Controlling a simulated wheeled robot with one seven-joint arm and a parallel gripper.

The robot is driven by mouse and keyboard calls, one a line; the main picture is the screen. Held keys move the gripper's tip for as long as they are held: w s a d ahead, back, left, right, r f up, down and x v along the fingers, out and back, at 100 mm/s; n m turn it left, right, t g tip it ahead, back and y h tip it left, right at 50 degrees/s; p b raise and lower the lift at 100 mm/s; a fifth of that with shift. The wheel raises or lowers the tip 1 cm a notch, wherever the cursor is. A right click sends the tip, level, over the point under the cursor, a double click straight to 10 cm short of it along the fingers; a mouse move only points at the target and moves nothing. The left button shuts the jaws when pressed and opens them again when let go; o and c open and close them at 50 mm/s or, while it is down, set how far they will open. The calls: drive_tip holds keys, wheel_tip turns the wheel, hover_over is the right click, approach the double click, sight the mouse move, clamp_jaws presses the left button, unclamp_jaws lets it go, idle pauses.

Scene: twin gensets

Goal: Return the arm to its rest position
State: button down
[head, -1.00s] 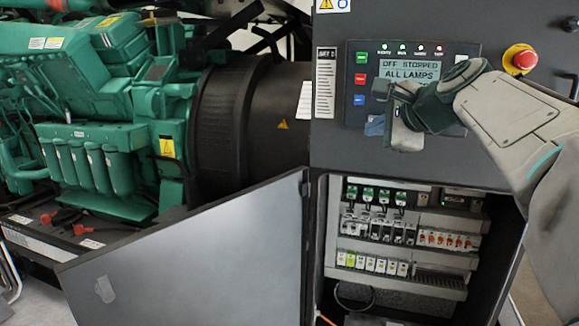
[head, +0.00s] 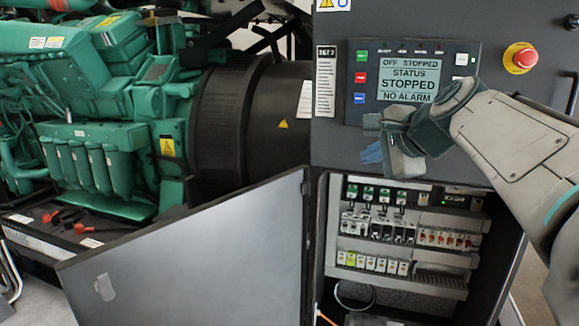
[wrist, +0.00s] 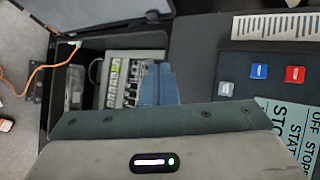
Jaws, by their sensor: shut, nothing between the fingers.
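My gripper (head: 372,140) is shut and empty, in front of the lower part of the control panel (head: 468,50) in the head view. In the wrist view my gripper's blue fingers (wrist: 159,84) are together, with nothing between them. My arm reaches in from the right, bent, with its wrist beside the panel's display (head: 408,78). The display reads OFF STOPPED, STATUS STOPPED, NO ALARM. My gripper appears apart from the panel's buttons, though the exact gap cannot be told.
The cabinet's lower door (head: 200,255) stands open to the left, showing breakers (head: 378,228) inside. A red emergency stop (head: 520,58) sits right of the panel. A green engine (head: 95,130) stands at the left. Part of an orange cable (wrist: 30,78) shows in the wrist view.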

drive_tip(key=s+f+n+g+h, duration=0.2)
drive_tip(key=s+f+n, duration=0.5)
drive_tip(key=s+f, duration=0.4)
drive_tip(key=s+f+n+g+h, duration=0.2)
drive_tip(key=s+f+n+g, duration=0.3)
drive_tip(key=f, duration=1.1)
drive_tip(key=s+n, duration=0.3)
drive_tip(key=s, duration=0.3)
drive_tip(key=shift+s+f, duration=0.2)
drive_tip(key=shift+f, duration=0.15)
